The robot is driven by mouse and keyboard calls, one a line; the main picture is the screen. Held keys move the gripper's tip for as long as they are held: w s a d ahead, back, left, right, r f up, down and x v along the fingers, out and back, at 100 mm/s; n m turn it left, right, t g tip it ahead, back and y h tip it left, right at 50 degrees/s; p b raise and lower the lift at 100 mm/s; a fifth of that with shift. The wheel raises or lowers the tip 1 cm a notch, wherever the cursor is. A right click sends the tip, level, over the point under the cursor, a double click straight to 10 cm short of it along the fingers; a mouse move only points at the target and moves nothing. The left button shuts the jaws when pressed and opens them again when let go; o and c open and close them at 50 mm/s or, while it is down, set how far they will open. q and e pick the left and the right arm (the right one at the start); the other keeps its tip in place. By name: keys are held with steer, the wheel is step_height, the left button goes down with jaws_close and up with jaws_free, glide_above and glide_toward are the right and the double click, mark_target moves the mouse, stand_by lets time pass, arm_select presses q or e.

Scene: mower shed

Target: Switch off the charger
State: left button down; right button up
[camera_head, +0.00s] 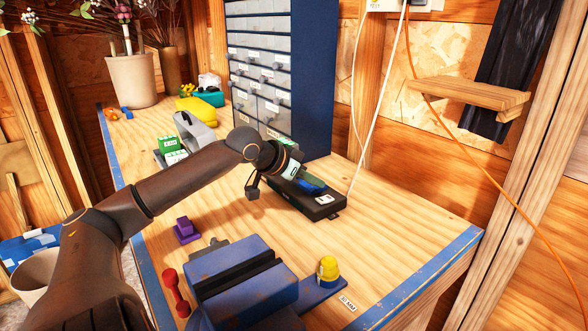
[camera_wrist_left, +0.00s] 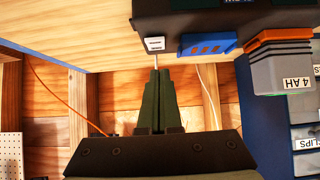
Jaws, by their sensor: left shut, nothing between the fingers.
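The charger (camera_head: 310,203) is a black box on the workbench, beside the drawer cabinet. It also shows at the top of the left wrist view (camera_wrist_left: 190,15). A small white switch (camera_wrist_left: 154,44) sits on it, also visible in the head view (camera_head: 323,199). A blue part with orange marks (camera_wrist_left: 207,44) and a grey and orange battery labelled 4 AH (camera_wrist_left: 282,65) are on the charger. My left gripper (camera_wrist_left: 155,72) is shut and empty, its tips close to the switch; I cannot tell whether they touch. My right gripper is not in view.
A blue vise (camera_head: 240,290) stands at the front, with a yellow-topped object (camera_head: 328,269) and a purple block (camera_head: 186,230) near it. The drawer cabinet (camera_head: 258,70) rises behind the charger. A white cable (camera_head: 379,110) hangs beside it. The bench right of the charger is clear.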

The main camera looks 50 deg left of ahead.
arm_select(q)
steer(key=v, duration=0.7)
steer(key=shift+b, duration=0.3)
stand_by(0.4)
